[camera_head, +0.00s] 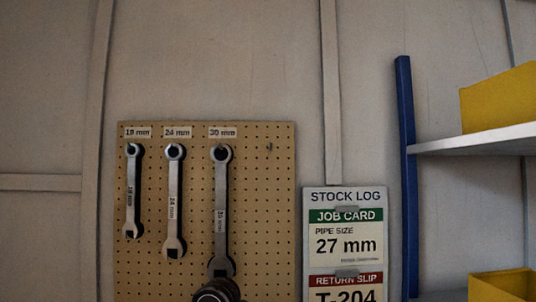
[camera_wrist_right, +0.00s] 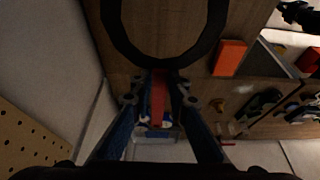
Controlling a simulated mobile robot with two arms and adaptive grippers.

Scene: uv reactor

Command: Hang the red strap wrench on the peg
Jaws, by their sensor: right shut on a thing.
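In the right wrist view, the red strap wrench shows a red handle (camera_wrist_right: 158,98) and a large black strap loop (camera_wrist_right: 165,62) beyond the fingertips. My right gripper (camera_wrist_right: 158,88) is shut on the handle, one finger on each side. In the head view, a small bare peg (camera_head: 269,147) sticks out of the pegboard (camera_head: 272,220) at the upper right, with nothing on it. A dark rounded thing (camera_head: 217,291) shows at the bottom edge; I cannot tell what it is. My left gripper is not in view.
Three wrenches hang under size labels: a 19 mm (camera_head: 132,190), a 24 mm (camera_head: 173,205) and a 30 mm (camera_head: 221,210). A stock log board (camera_head: 313,240) is right of the pegboard. A shelf (camera_head: 470,139) with yellow bins (camera_head: 500,98) stands at the right.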

